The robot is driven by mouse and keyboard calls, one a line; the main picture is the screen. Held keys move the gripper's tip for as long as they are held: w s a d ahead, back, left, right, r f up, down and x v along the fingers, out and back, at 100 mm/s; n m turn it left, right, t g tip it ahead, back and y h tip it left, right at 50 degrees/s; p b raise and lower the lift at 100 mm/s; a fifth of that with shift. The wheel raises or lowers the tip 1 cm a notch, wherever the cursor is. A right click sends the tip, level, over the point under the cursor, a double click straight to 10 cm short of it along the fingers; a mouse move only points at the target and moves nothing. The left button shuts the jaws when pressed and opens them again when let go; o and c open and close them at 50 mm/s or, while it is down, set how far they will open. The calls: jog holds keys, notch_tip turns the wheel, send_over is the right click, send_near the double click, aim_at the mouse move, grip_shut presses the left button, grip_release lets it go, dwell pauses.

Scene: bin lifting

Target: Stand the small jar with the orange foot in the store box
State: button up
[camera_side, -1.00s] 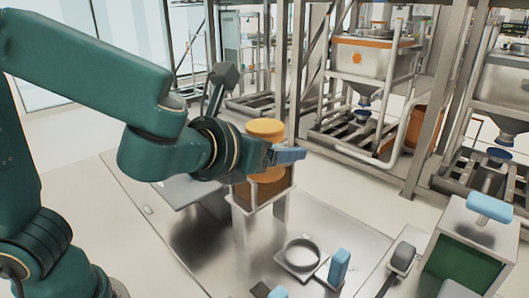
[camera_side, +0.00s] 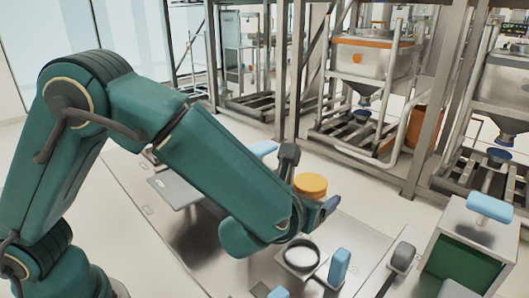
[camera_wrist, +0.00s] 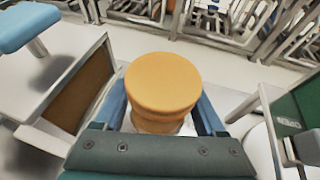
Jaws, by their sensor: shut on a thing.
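The jar, with a round orange end facing up (camera_side: 310,185), is in my gripper (camera_side: 322,212). In the wrist view the orange jar (camera_wrist: 162,85) sits between the two blue fingers, which are shut on it. Its lower part is mostly hidden by the gripper. A green-sided box (camera_side: 465,262) with a pale top and a blue handle stands at the right, apart from the jar. A brown-walled box (camera_wrist: 75,95) is left of the jar in the wrist view. I cannot tell which is the store box.
A round ring on a square plate (camera_side: 301,254) lies below my gripper. A blue knob (camera_side: 339,268) and a grey handle (camera_side: 402,256) stand between it and the green-sided box. A blue pad on a post (camera_wrist: 28,25) is at the wrist view's far left. Metal racks stand behind.

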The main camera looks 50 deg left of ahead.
aim_at(308, 247)
jog(key=shift+f, duration=4.8)
jog(key=shift+f, duration=0.1)
jog(key=o, duration=1.4)
jog(key=shift+f, duration=0.1)
jog(key=shift+o, duration=0.2)
jog(key=shift+s, duration=0.1)
jog(key=v, duration=0.7)
jog(key=shift+s, duration=0.2)
